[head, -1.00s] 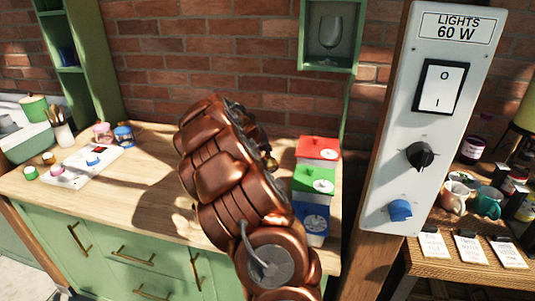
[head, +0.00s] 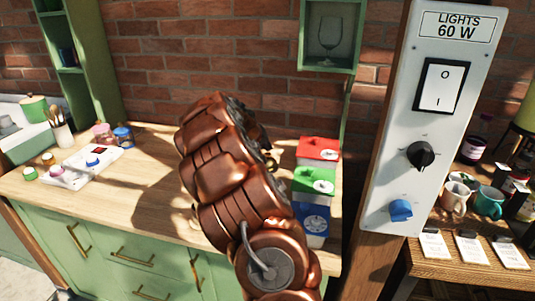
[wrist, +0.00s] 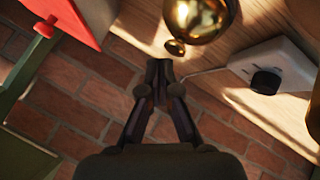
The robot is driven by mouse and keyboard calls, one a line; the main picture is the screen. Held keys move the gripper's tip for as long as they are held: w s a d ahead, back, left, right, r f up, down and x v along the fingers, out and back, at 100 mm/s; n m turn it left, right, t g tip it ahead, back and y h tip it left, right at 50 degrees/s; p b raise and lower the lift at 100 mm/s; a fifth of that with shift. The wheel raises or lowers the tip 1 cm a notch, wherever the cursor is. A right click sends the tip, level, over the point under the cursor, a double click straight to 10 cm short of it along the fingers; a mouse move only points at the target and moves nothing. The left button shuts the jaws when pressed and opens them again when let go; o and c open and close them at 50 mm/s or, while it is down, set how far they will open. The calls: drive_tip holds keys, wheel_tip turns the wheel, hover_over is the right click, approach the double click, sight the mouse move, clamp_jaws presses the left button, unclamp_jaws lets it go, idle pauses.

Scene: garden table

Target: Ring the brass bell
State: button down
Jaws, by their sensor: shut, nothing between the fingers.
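The brass bell (wrist: 200,18) is at the top of the wrist view, cut off by the frame edge. It is shiny and rounded, with a small brass knob (wrist: 175,47) at its lower end. My gripper (wrist: 158,70) is shut and empty, its fingertips just below and left of the knob in the picture. A small gap shows between them in this view, but depth is hard to judge. In the head view my copper arm hides most of the bell; a small brass bit (head: 271,163) shows at the arm's right side.
A white panel with buttons (head: 85,165) lies at left. A white box with a black knob (wrist: 285,70) is near the bell. A brick wall stands behind.

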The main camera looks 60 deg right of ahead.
sight(266, 154)
drive_tip(key=shift+r+p, duration=0.5)
drive_tip(key=shift+r, duration=2.45)
drive_tip(key=shift+a, duration=0.1)
drive_tip(key=s+a+r+n+y+p, duration=0.1)
drive_tip(key=s+a+y, duration=0.25)
drive_tip(key=a, duration=1.35)
drive_tip(key=s+a+r+n+y+p, duration=0.15)
drive_tip(key=s+a, duration=0.35)
drive_tip(key=a, duration=1.2)
drive_tip(key=s+a+f+n+g+y, duration=0.1)
drive_tip(key=s+a+f+n+y, duration=0.1)
drive_tip(key=s+a, duration=0.6)
drive_tip(key=s+a+f+n+g+y+p, duration=0.1)
drive_tip(key=s+a+n, duration=0.3)
drive_tip(key=s+a, duration=0.5)
drive_tip(key=a+f+y, duration=0.1)
drive_tip(key=a, duration=0.4)
drive_tip(key=shift+s+f, duration=0.15)
drive_tip(key=shift+s, duration=0.15)
